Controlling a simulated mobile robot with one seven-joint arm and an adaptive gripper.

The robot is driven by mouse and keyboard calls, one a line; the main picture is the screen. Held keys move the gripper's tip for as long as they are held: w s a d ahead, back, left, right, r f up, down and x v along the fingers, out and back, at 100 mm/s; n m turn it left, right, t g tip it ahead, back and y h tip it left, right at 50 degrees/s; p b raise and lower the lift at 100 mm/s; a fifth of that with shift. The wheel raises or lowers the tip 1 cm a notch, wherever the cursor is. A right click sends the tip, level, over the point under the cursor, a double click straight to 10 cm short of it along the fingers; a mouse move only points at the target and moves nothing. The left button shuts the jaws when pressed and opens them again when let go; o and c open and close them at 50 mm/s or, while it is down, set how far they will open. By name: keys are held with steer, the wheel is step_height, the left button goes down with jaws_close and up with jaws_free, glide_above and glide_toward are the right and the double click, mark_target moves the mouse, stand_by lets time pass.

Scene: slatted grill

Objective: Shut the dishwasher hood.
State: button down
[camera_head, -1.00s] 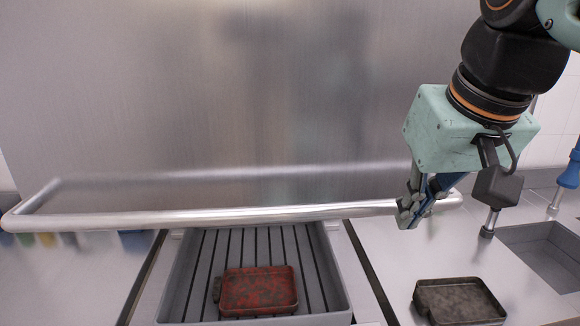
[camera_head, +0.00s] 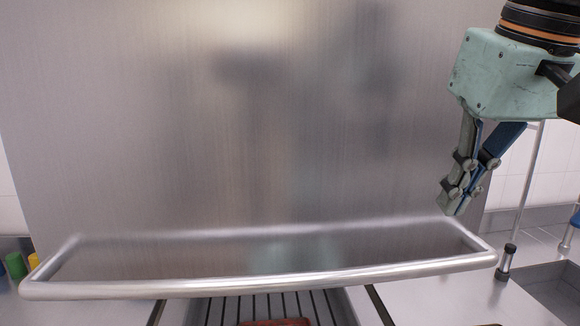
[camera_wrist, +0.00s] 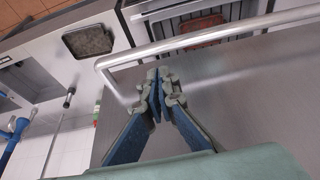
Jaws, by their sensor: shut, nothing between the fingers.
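The dishwasher hood (camera_head: 200,130) is a large brushed-steel panel filling the middle of the head view. Its long bar handle (camera_head: 260,285) runs across the lower front, and the slatted rack still shows below it. My gripper (camera_head: 456,203) is shut and empty, just above the handle's right end. It appears apart from the bar. In the wrist view the closed fingertips (camera_wrist: 160,82) point towards the bar (camera_wrist: 205,35), near its bent end, with the steel panel (camera_wrist: 255,95) beside them. The hood's lower edge is not clear.
The slatted rack (camera_head: 222,311) is cut off at the bottom, with a reddish tray (camera_head: 275,323) on it. A dark tray (camera_wrist: 88,41) lies on the side counter. A black-topped post (camera_head: 507,262) and a sink (camera_head: 550,290) are at right. Coloured items (camera_head: 15,266) stand at far left.

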mark_target(422, 262)
steer(key=b+x, duration=0.2)
steer(key=x, duration=0.1)
steer(key=b+x, duration=0.2)
steer(key=x, duration=0.1)
steer(key=b+x, duration=0.2)
steer(key=x, duration=0.2)
steer(key=shift+s+f, duration=0.1)
steer(key=shift+s, duration=0.2)
